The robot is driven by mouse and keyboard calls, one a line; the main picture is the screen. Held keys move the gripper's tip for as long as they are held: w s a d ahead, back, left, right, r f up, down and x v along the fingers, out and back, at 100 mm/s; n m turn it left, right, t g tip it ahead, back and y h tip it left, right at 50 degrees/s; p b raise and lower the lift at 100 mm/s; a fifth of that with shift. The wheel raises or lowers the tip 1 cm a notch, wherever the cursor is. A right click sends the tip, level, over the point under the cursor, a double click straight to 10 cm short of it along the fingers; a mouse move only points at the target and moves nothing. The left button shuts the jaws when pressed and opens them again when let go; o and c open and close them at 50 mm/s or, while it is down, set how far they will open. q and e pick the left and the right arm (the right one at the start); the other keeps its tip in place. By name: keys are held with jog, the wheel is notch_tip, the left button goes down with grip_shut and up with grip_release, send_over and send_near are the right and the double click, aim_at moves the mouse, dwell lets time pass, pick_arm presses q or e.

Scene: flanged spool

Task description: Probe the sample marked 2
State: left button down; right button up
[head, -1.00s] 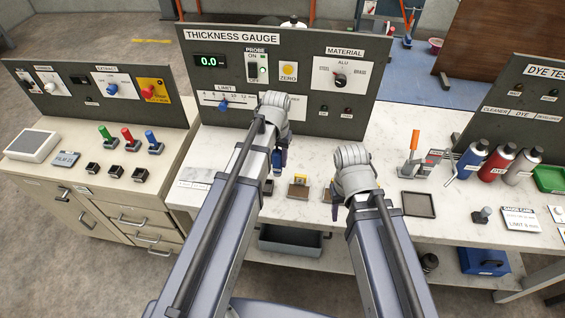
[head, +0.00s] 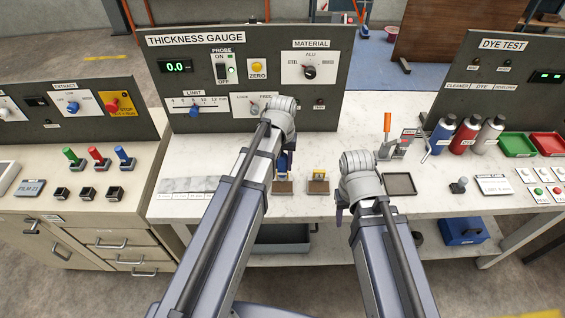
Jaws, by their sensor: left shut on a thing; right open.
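The samples sit on the white bench in front of the thickness gauge panel (head: 245,110). One brown block (head: 283,188) lies just below my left gripper; another with a yellow top (head: 318,184) is to its right. Their number marks are too small to read. My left gripper (head: 287,168) is shut on a small blue thing, likely the probe, mostly hidden by the wrist; I cannot tell whether it touches the block. My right gripper (head: 341,211) is open, right of the yellow-topped block, partly hidden by its wrist. The gauge display (head: 175,67) reads 0.0.
A dark square tray (head: 399,185), an orange-handled tool (head: 387,135) and spray cans (head: 465,135) stand to the right. A grey strip (head: 187,185) lies at the bench's left. The left cabinet holds coloured levers (head: 96,157). Bench between strip and blocks is partly hidden by my arm.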

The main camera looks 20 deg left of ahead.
aim_at(282, 175)
pick_arm(q)
jog(key=shift+f+b, duration=2.15)
jog(key=shift+f, duration=0.35)
jog(key=shift+f+b, duration=0.45)
jog(key=shift+s, duration=0.1)
notch_tip(282, 175, up, 7)
jog(key=p, duration=0.7)
dwell(0.4)
jog(key=shift+a, duration=0.15)
dwell(2.5)
